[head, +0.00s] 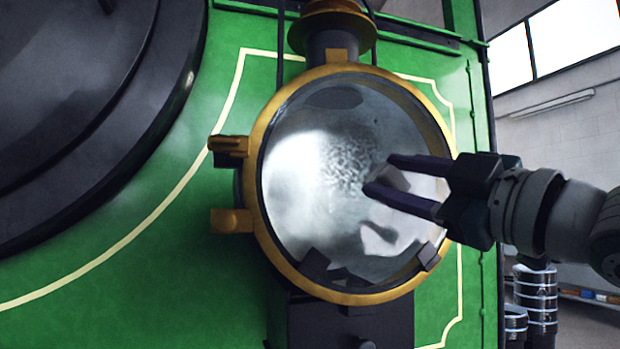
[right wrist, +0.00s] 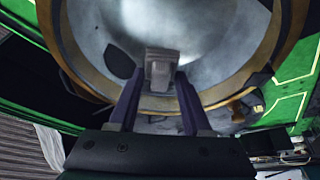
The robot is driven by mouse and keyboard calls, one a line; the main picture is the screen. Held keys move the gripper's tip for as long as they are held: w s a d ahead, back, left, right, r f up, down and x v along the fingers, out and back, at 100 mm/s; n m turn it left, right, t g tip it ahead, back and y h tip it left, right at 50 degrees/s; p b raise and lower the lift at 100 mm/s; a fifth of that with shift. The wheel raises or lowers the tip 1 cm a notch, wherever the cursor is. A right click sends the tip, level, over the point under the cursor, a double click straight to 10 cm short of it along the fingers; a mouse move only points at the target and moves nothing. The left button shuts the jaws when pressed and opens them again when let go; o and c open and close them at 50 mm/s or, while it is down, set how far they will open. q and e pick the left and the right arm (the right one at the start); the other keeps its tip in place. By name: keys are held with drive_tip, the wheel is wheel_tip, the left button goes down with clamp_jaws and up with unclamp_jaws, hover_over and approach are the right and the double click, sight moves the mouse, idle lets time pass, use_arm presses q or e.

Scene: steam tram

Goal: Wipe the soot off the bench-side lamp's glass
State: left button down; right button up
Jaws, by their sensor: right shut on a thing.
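The lamp (head: 268,130) has a round brass rim and is mounted on the tram's green front; its rim also shows in the right wrist view (right wrist: 292,30). The lamp's glass (head: 310,205) looks cloudy grey, with a mottled patch near its upper middle and a paler area at the left. My right gripper (head: 380,176) comes in from the right, in front of the glass. It is shut on a small grey pad (right wrist: 162,68), held at the fingertips against or very near the glass; I cannot tell if it touches. The left gripper is not in view.
Brass lugs (head: 230,221) stick out at the lamp's left side. A dark bracket (head: 350,325) is below it and a brass chimney (head: 333,30) above. A large black round door (head: 80,110) fills the left. Metal canisters (head: 536,298) stand at the lower right.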

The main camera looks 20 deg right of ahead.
sight(309, 130)
drive_tip(key=shift+d+r+p, duration=0.1)
drive_tip(key=shift+r+p, duration=0.8)
drive_tip(key=shift+s+a+p, duration=0.15)
drive_tip(key=shift+a+p, duration=0.75)
drive_tip(key=shift+a, duration=3.3)
drive_tip(key=shift+r+p, duration=0.8)
drive_tip(key=shift+p, duration=0.15)
drive_tip(key=shift+d+f, duration=0.15)
drive_tip(key=shift+d, duration=4.05)
drive_tip(key=shift+w+r+p, duration=0.2)
drive_tip(key=shift+r+p, duration=0.75)
drive_tip(key=shift+p, duration=0.15)
drive_tip(key=shift+a, duration=0.35)
drive_tip(key=shift+s+a+p, duration=0.1)
drive_tip(key=shift+a+p, duration=0.3)
drive_tip(key=shift+a, duration=2.5)
drive_tip(key=shift+a+f+p, duration=0.15)
drive_tip(key=shift+a+p, duration=0.15)
drive_tip(key=shift+a, duration=0.65)
